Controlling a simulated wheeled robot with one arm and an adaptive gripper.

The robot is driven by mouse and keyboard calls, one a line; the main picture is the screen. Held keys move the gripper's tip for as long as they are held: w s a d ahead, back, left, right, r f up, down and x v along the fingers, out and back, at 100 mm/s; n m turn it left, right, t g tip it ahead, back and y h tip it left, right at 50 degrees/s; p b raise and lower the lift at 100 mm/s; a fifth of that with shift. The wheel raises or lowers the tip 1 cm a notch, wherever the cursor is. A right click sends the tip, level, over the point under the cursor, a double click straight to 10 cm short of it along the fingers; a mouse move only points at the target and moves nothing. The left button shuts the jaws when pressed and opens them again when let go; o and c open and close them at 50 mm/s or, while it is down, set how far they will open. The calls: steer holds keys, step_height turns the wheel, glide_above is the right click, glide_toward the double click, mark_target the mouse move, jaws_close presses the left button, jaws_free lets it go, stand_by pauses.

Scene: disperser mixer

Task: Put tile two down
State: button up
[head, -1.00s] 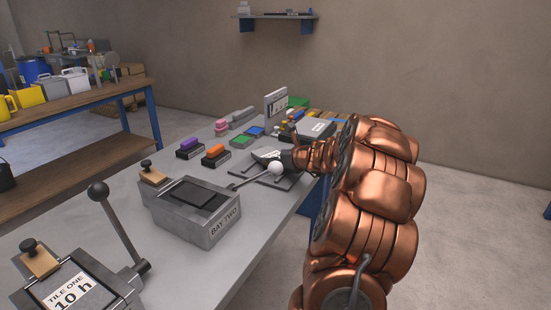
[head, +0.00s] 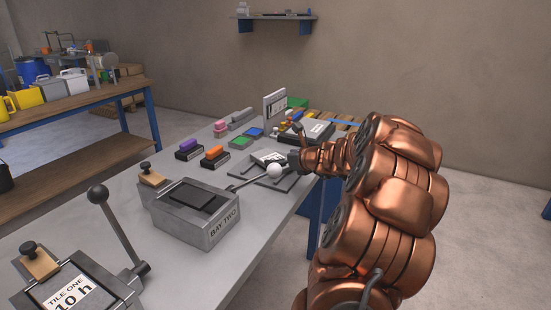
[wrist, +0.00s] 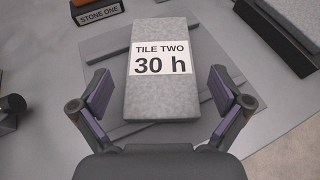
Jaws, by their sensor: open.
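Tile two is a grey speckled slab (wrist: 162,95) with a white label reading "TILE TWO 30 h". In the wrist view it lies flat on a grey plate (wrist: 110,128), and it also shows on the bench in the head view (head: 268,157). My gripper (wrist: 160,92) is open. Its two fingers stand apart on either side of the tile's near half, with a gap on each side. In the head view my gripper (head: 296,160) is just to the right of the tile, partly hidden by my wrist.
Tile one (head: 72,295) sits at the front left beside a black-knobbed lever (head: 97,194). The orange stone (head: 215,152) and purple stone (head: 189,144) lie left of the plate.

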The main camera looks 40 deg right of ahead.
steer(key=v, duration=0.6)
steer(key=shift+s+r+p, duration=0.2)
steer(key=shift+p, duration=0.15)
steer(key=shift+v, duration=0.8)
steer(key=shift+s+f, duration=0.1)
